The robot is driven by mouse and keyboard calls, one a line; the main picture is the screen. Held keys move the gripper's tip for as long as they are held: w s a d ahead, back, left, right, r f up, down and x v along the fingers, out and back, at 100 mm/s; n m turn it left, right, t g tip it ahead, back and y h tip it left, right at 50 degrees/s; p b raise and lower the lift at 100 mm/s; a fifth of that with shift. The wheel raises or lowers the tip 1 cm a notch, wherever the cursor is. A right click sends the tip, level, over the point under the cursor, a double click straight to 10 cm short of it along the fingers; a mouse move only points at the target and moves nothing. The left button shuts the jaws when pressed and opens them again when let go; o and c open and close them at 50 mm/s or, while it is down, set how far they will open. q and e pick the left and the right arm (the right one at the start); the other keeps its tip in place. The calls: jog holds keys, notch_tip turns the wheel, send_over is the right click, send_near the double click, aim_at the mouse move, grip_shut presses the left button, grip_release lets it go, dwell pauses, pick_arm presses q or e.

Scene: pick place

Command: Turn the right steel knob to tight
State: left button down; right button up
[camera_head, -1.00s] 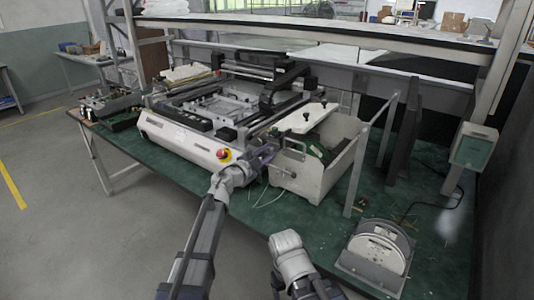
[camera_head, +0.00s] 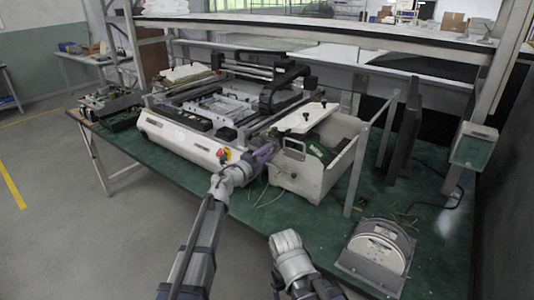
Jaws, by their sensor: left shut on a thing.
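My left gripper (camera_head: 266,151) reaches up to the front right corner of the white printing machine (camera_head: 180,138). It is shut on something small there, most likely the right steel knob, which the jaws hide. The knob's marking or how tight it sits cannot be seen. My right arm's pale wrist shows at the bottom middle, away from the machine; its gripper fingers do not show.
A red stop button (camera_head: 222,154) sits just left of my left gripper. A pale open bin (camera_head: 308,180) with green contents stands close on its right. A round white dial device (camera_head: 378,248) lies at the table's front right.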

dwell(0.4)
pick_arm(q)
jog(key=c, duration=0.6)
grip_release()
jog(key=shift+s, duration=0.1)
jog(key=v, duration=0.7)
jog(key=shift+s+a, duration=0.2)
jog(key=shift+s, duration=0.05)
